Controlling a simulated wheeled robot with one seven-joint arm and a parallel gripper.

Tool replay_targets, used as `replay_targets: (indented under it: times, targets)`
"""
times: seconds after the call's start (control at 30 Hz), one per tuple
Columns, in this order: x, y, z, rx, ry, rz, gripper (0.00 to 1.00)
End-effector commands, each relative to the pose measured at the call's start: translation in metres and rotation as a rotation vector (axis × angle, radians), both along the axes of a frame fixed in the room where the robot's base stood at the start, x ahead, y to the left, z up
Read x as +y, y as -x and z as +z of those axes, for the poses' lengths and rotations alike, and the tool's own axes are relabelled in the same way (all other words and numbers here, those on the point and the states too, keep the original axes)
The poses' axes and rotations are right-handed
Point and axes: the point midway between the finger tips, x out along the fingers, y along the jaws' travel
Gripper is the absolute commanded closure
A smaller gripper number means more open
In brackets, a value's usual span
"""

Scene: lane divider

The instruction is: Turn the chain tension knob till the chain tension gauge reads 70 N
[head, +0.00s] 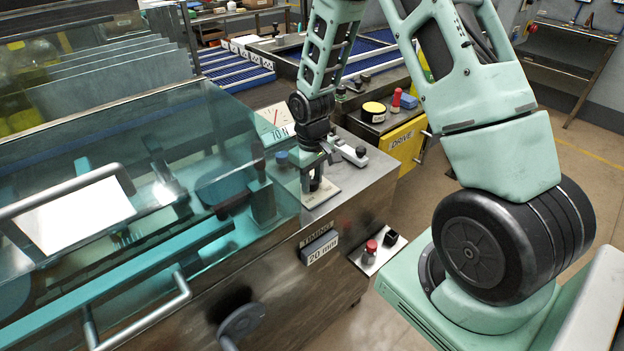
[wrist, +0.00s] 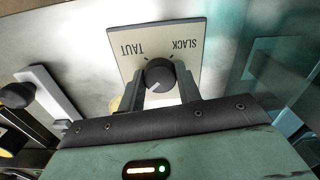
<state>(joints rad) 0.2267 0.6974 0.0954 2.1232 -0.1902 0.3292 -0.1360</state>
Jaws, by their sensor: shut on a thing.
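The chain tension knob (wrist: 158,76) is a dark round knob with a pale pointer line, on a cream plate (wrist: 185,38) lettered TAUT and SLACK. In the wrist view my gripper (wrist: 160,88) is shut on the knob, one finger on each side. In the head view my gripper (head: 315,182) points down over the plate (head: 322,196) on the steel machine top, and mostly hides the knob. The gauge (head: 273,123) is a white face with a red needle and the marking 70 N, behind my wrist; its exact reading is too small to tell.
A clear teal guard (head: 130,150) stands just left of my gripper. A grey toggle lever (head: 350,152) is close on the right. The yellow DRIVE box (head: 400,140) stands behind.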

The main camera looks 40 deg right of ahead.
Motion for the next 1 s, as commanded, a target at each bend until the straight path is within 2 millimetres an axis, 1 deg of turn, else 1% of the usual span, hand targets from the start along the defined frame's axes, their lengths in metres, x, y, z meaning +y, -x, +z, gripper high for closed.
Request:
replay_targets:
  times: [0.3, 0.73, 0.77, 0.8, 0.83, 1.0]
  targets:
    - [-0.0001, -0.0007, 0.0006, -0.002, 0.001, -0.082, 0.89]
    - [-0.0001, -0.0008, 0.0008, -0.002, 0.001, -0.09, 0.89]
    - [-0.0001, -0.0008, 0.0008, -0.002, 0.001, -0.09, 0.61]
    - [-0.0001, -0.0008, 0.0007, -0.002, 0.001, -0.089, 0.49]
    - [-0.0001, -0.0007, 0.0007, -0.002, 0.001, -0.089, 0.44]
    - [0.0, -0.0004, 0.0004, -0.001, 0.0, -0.089, 0.44]
